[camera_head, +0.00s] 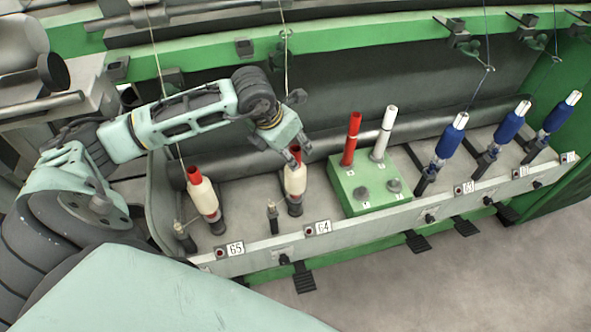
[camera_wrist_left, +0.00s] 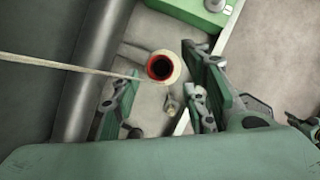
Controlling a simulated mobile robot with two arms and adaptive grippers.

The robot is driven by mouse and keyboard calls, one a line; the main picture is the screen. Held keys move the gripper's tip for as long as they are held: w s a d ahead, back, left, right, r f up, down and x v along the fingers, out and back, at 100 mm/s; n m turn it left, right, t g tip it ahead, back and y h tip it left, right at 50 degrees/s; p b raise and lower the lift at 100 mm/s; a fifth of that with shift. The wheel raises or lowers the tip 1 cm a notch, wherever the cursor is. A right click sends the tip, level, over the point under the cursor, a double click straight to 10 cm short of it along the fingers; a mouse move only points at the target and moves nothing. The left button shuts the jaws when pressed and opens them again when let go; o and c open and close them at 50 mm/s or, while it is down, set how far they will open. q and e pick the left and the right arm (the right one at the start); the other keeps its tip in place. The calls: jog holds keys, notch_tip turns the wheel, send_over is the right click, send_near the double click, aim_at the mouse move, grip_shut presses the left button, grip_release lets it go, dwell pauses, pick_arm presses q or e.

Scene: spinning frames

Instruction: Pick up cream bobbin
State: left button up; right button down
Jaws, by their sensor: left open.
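One cream bobbin (camera_head: 295,181) with a red tube stands on its spindle by the label 64. In the left wrist view, its red-rimmed top (camera_wrist_left: 161,66) shows end-on, near the gap between the fingers. My left gripper (camera_head: 296,153) is open, just above and around the top of this bobbin. In the left wrist view the two fingers of the gripper (camera_wrist_left: 163,100) stand apart, with nothing held. A second cream bobbin (camera_head: 203,196), also with a red top, stands to the left by the label 65. My right gripper is not in view.
A green box (camera_head: 349,204) with a red tube (camera_head: 351,140) and a white tube (camera_head: 384,134) stands to the right. Several blue bobbins (camera_head: 451,138) stand farther right. A thread (camera_wrist_left: 65,66) crosses the left wrist view to the bobbin. A dark roller (camera_head: 240,162) runs behind.

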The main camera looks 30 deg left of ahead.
aim_at(295, 174)
pick_arm(q)
jog(key=p+x, duration=0.1)
jog(key=x, duration=0.3)
jog(key=shift+c, duration=0.3)
grip_shut()
dwell(0.3)
